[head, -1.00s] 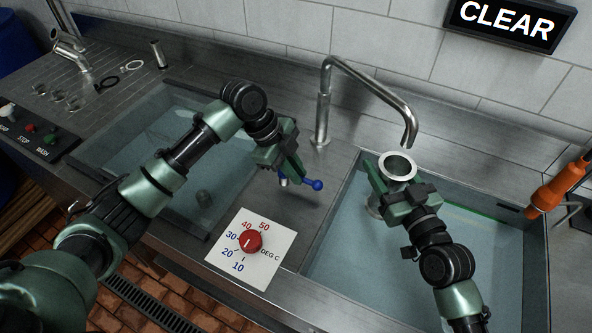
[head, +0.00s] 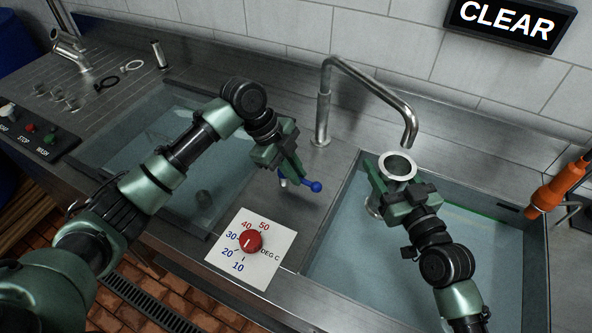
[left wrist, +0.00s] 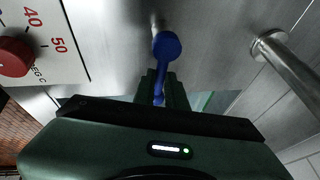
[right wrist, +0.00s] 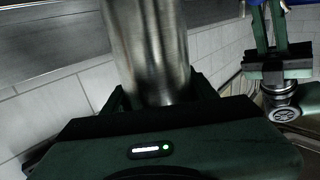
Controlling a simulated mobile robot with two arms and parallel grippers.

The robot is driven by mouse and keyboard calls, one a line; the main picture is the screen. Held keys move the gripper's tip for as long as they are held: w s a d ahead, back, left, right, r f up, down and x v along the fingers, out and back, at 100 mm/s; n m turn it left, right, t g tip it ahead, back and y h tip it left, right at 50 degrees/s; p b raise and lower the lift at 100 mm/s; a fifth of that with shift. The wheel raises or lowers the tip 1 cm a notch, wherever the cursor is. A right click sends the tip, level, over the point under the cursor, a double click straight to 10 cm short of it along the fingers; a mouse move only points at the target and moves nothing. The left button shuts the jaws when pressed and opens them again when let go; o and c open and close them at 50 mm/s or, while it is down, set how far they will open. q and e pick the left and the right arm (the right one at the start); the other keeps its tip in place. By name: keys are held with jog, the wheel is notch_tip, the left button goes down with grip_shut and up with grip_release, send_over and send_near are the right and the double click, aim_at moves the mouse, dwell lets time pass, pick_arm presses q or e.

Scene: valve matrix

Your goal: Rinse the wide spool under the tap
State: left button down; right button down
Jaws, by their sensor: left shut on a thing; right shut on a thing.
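The wide spool (head: 397,165) is a steel piece with a flanged open top. My right gripper (head: 384,180) is shut on it and holds it upright beneath the tap's spout, over the right basin. In the right wrist view the spool's steel body (right wrist: 148,50) stands between the fingers. The tap (head: 365,75) is a bent steel pipe with its mouth just above the spool; I see no water stream. My left gripper (head: 292,175) is shut on the blue tap lever (head: 314,186). The lever's ball end also shows in the left wrist view (left wrist: 166,46).
The right basin (head: 455,270) and left basin (head: 120,150) hold water. A red temperature dial (head: 250,241) sits on a white plate between them. An orange-handled sprayer (head: 552,190) is at the right. A sign (head: 512,22) reads CLEAR.

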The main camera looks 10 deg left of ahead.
pick_arm(q)
jog(key=shift+s+a+r+m+g, duration=0.15)
jog(key=shift+m+g, duration=0.1)
jog(key=shift+m, duration=0.4)
jog(key=shift+s+a+m+g, duration=0.1)
jog(key=shift+m+g, duration=0.15)
jog(key=shift+m, duration=0.4)
jog(key=c, duration=1.5)
grip_release()
jog(key=shift+o, duration=0.2)
jog(key=v, duration=1.2)
